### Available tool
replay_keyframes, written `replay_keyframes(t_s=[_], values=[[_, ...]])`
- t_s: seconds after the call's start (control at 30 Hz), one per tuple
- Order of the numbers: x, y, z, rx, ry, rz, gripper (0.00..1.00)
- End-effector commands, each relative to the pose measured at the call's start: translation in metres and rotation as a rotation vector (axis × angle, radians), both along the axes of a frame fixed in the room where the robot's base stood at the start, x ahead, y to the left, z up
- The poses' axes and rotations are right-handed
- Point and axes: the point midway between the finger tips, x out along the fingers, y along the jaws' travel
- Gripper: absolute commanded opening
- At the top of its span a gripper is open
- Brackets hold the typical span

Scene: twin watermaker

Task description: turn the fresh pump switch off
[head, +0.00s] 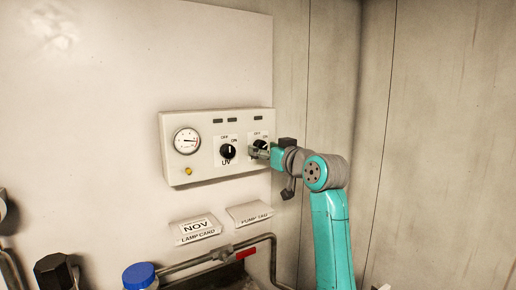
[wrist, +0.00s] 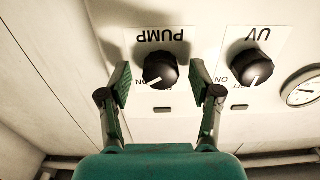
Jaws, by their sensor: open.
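The pump switch is a black round knob (wrist: 160,69) under an upside-down "PUMP" label in the wrist view. Its white pointer mark leans toward the "ON" lettering at lower left. In the head view this knob (head: 261,144) is partly hidden by my gripper (head: 261,152). My gripper (wrist: 161,82) is open, with one finger on each side of the pump knob. Gaps show between the fingers and the knob in the wrist view; contact cannot be seen.
The UV knob (head: 228,151) sits left of the pump knob on the white control box (head: 205,175), with a pressure gauge (head: 187,141) and a yellow button (head: 188,171). Below are a lamp card (head: 198,229), a pump tag (head: 250,214), pipes and a blue cap (head: 139,275). A wall corner stands at right.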

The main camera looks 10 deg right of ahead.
Motion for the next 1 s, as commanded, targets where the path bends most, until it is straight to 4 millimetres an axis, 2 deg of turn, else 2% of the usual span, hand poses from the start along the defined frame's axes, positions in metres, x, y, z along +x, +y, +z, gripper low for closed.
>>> replay_keyframes(t_s=[0.2, 0.23, 0.47, 0.77, 1.0], values=[[-0.0001, -0.0003, 0.0001, 0.0, 0.0, 0.0, 0.64], [-0.0001, -0.0003, 0.0001, 0.0, 0.0, 0.0, 0.61], [-0.0001, -0.0001, 0.0001, 0.0, 0.0, 0.0, 0.04], [-0.0001, -0.0001, 0.0002, -0.022, -0.008, 0.0, 0.04], [-0.0001, -0.0003, 0.0003, -0.132, -0.044, 0.0, 0.04]])
